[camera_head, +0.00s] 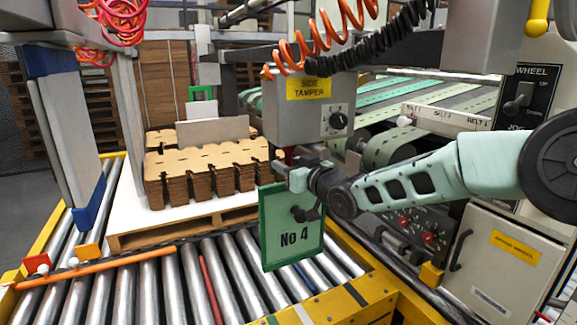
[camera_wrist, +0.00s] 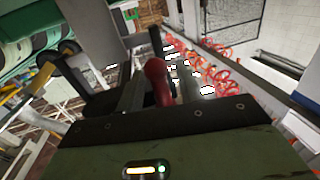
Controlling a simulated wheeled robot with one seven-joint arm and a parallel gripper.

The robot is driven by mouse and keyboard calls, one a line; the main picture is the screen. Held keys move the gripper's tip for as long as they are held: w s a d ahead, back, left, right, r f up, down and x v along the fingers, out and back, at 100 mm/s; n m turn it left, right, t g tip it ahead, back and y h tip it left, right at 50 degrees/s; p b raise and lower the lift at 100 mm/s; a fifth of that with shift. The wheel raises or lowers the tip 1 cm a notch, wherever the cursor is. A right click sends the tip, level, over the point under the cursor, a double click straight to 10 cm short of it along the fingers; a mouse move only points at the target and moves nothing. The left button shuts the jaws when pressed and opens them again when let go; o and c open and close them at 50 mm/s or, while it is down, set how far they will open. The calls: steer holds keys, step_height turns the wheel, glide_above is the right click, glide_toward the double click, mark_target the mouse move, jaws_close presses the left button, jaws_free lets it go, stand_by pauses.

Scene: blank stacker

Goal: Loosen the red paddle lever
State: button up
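The red paddle lever shows in the wrist view (camera_wrist: 157,80) as a rounded red shape between my gripper's two grey fingers. In the head view only a small red part of the lever (camera_head: 289,154) shows, just under the grey side tamper box (camera_head: 305,112). My gripper (camera_head: 283,173) is right below that box, at the lever. In the wrist view the gripper (camera_wrist: 152,92) has a finger on each side of the lever. Whether both fingers touch it is not clear.
A green "No 4" sign (camera_head: 293,232) hangs just below my gripper. Orange and black coiled hoses hang above the box. Stacked cardboard blanks (camera_head: 200,175) lie on a pallet (camera_head: 180,228) on the roller conveyor at the left. A control panel with red buttons (camera_head: 415,225) is below my arm.

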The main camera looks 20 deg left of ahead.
jaws_close()
steer(key=shift+s+a+r+m+t+b, duration=0.5)
steer(key=shift+m+b, duration=0.2)
steer(key=shift+m, duration=2)
steer(key=shift+s+a+r+m+t+b, duration=0.4)
steer(key=shift+s+r+m+t+b, duration=0.25)
steer(key=shift+m, duration=2.05)
steer(key=shift+s+a+r+m+t+b, duration=0.5)
steer(key=shift+m+b, duration=0.3)
steer(key=shift+m, duration=1.9)
steer(key=shift+w, duration=0.1)
